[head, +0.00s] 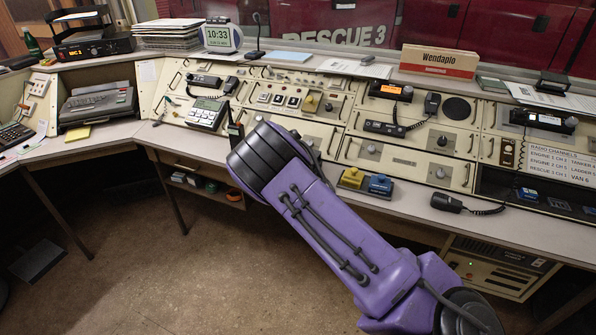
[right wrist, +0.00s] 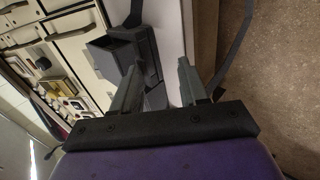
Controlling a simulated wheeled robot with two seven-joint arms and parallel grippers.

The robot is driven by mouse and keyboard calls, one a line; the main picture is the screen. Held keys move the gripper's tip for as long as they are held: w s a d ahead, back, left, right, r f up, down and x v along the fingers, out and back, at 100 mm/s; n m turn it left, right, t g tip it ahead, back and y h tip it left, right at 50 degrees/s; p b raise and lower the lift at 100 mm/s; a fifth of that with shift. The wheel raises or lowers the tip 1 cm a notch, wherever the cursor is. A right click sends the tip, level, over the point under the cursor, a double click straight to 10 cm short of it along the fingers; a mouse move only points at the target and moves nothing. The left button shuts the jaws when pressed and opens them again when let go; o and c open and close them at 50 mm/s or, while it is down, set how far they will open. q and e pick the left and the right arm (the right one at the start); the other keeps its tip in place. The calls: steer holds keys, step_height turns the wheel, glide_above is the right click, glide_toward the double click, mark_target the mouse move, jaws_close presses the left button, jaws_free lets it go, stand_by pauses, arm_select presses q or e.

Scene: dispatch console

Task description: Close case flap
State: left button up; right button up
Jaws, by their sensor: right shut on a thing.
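In the right wrist view a dark grey case (right wrist: 112,56) lies at the pale desk edge, its box-like part to the left of a darker piece. I cannot tell clearly which part is the flap or how far it is open. My right gripper (right wrist: 157,88) has its two fingers on either side of a dark part of the case and is shut on it. In the head view my purple right arm reaches from the lower right to the desk edge and hides the gripper and most of the case. My left gripper is not in view.
The console panel (head: 410,163) with knobs and handsets rises behind the desk. A handset (head: 446,202) lies near the front edge. A dark strap (right wrist: 234,45) hangs beside the desk.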

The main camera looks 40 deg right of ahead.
steer(key=shift+s+f, duration=0.15)
steer(key=shift+f, duration=0.45)
steer(key=shift+a+r, duration=0.1)
steer(key=v, duration=1)
steer(key=shift+r, duration=0.45)
steer(key=shift+w+a, duration=0.1)
steer(key=shift+w, duration=0.15)
